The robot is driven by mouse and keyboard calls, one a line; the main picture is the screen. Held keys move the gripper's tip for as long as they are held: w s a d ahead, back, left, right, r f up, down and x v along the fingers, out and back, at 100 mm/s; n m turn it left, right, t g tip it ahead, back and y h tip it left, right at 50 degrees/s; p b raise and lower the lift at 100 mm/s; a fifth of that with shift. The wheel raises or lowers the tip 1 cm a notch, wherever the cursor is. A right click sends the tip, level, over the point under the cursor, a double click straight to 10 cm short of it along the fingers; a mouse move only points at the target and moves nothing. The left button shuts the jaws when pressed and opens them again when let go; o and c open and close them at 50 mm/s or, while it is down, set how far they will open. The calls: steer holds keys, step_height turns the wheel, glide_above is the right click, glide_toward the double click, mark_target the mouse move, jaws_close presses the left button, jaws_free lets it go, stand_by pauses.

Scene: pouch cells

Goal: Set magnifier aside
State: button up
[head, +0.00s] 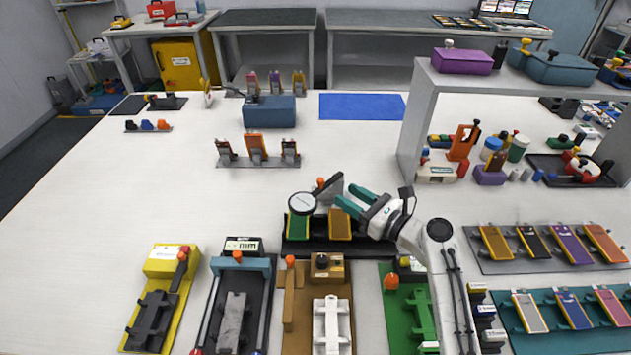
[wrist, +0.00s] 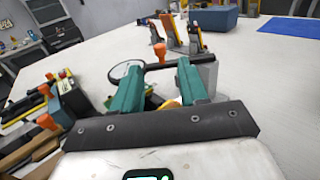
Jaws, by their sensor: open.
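The magnifier (head: 303,202) has a round pale lens in a dark rim and a dark arm with an orange knob. Its lens sits over a green pouch cell (head: 299,226) on a black stand (head: 290,248), in the middle of the table. The magnifier's lens also shows in the wrist view (wrist: 126,69), just beyond my left finger. My gripper (head: 347,197) has teal fingers and is open, just right of the magnifier's arm. In the wrist view the fingers (wrist: 157,75) point toward that dark arm. I cannot tell whether they touch it.
An orange-brown cell (head: 340,224) lies beside the green one. Several fixtures line the front edge, including a yellow one (head: 164,262). A grey shelf (head: 412,120) stands at right. A blue mat (head: 362,106) lies at the back.

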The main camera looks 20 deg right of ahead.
mark_target(321, 179)
steer(key=x, duration=0.9)
steer(key=shift+w+a, duration=0.25)
steer(key=shift+w, duration=0.1)
jaws_close()
